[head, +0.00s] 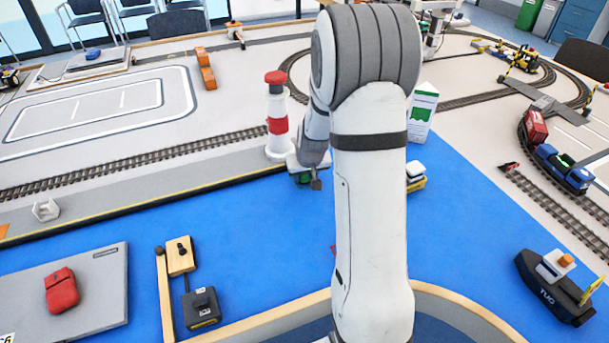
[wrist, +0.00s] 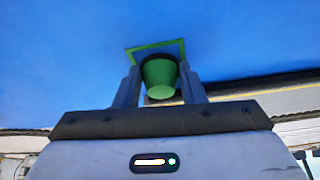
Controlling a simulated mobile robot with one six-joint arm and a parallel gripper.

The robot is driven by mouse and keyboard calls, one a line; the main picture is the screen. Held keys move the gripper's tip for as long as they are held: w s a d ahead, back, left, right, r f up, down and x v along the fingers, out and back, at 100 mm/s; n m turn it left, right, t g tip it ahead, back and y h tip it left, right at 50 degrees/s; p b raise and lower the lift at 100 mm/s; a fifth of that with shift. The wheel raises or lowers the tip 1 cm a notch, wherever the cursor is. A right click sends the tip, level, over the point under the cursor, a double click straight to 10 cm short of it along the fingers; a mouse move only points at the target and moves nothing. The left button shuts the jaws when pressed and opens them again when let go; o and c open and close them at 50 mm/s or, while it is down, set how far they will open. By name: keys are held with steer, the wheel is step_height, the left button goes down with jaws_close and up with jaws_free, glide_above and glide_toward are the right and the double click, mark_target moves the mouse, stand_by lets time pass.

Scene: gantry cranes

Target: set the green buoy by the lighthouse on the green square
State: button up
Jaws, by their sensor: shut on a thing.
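The green buoy (wrist: 160,80) is between the two fingers of my gripper (wrist: 160,70) in the wrist view, and the gripper is shut on it. A green square outline (wrist: 150,46) on the blue surface shows just beyond the buoy, partly hidden by it. I cannot tell whether the buoy touches the surface. In the head view my gripper (head: 306,179) is low beside the red and white lighthouse (head: 278,125), to its right. A little green of the buoy shows there; my arm hides much of this area.
A grey quay edge with a yellow line (head: 130,215) runs beside the blue water area (head: 250,240). A small yellow and white boat (head: 415,177) is right of my arm. A tug (head: 555,285) is at the right. Open blue lies in front of the lighthouse.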

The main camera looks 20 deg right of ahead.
steer(key=shift+r, duration=0.1)
steer(key=o, duration=0.5)
steer(key=shift+f, duration=0.2)
steer(key=o, duration=0.5)
steer(key=shift+r, duration=0.1)
